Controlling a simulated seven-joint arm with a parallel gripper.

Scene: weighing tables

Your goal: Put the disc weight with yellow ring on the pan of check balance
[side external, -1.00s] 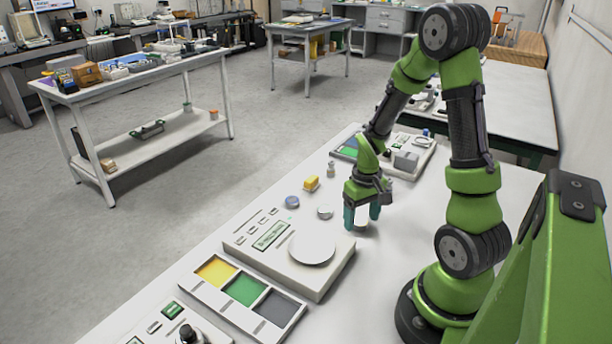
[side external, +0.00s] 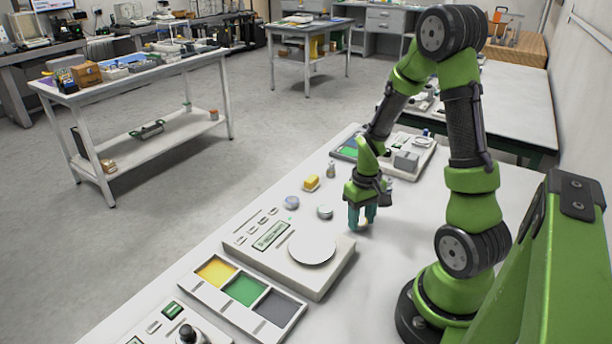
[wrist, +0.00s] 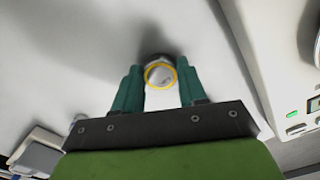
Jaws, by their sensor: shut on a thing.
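The disc weight with yellow ring (wrist: 160,75) is between my fingertips in the wrist view, its ringed top facing the camera. My gripper (side external: 362,219) is shut on it, low over the white table, to the right of and behind the nearest full balance. In the side view the weight shows only as a small patch between the fingers. That balance (side external: 282,272) has a round white pan (side external: 312,248), which looks empty. Its label is too small to read, so I cannot confirm it is the check balance. Its edge appears at right in the wrist view (wrist: 270,55).
A tray with yellow, green and grey compartments (side external: 207,289) lies in front of the balance. Two small round weights (side external: 325,212) (side external: 291,202), a yellow block (side external: 312,183) and a small metal weight (side external: 331,171) stand behind it. Another device with a grey block (side external: 406,161) is farther back.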

